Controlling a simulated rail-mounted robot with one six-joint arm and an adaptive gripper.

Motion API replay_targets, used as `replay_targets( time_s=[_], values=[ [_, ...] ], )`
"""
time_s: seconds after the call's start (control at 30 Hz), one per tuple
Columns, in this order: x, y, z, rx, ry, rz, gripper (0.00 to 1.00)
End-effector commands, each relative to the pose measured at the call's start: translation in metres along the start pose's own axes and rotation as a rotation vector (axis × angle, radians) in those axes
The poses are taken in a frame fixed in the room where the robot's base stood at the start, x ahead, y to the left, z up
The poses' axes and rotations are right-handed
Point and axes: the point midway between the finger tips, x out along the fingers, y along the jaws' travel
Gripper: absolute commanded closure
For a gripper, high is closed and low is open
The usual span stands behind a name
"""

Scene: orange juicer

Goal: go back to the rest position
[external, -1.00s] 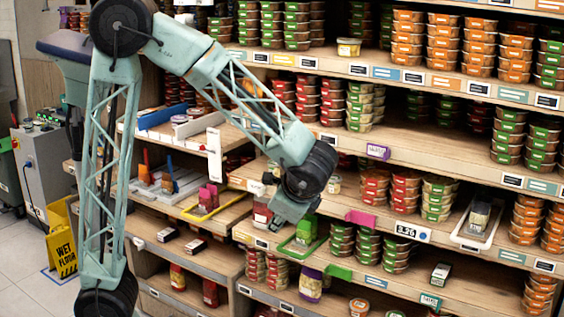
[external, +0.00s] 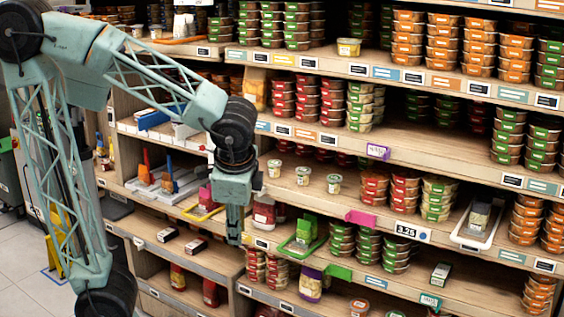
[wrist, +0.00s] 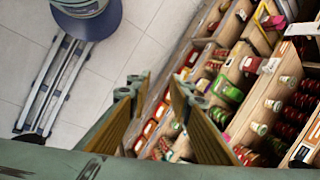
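My gripper (external: 234,225) hangs pointing down in front of the shelves, left of the middle of the external view. In the wrist view its two fingers (wrist: 160,88) stand apart with nothing between them, so it is open and empty. The shelf unit (external: 460,150) fills the right and middle of the external view. In the wrist view, shelves with goods lie to the right of and beyond the fingers, and tiled floor (wrist: 150,30) shows at the upper left.
Small cups (external: 303,175) stand on the middle shelf right of my wrist. A green tray (external: 300,246) and a pink divider (external: 361,219) are near the shelf edge to the right of my gripper. A yellow floor sign shows partly behind my arm.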

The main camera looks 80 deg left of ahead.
Motion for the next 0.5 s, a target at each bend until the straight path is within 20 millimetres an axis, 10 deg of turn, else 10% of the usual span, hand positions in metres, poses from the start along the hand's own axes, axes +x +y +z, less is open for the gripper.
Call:
replay_targets(
  time_s=[0.5],
  values=[
    [-0.027,0.051,0.032,-0.158,0.162,0.141,0.81]
  ],
)
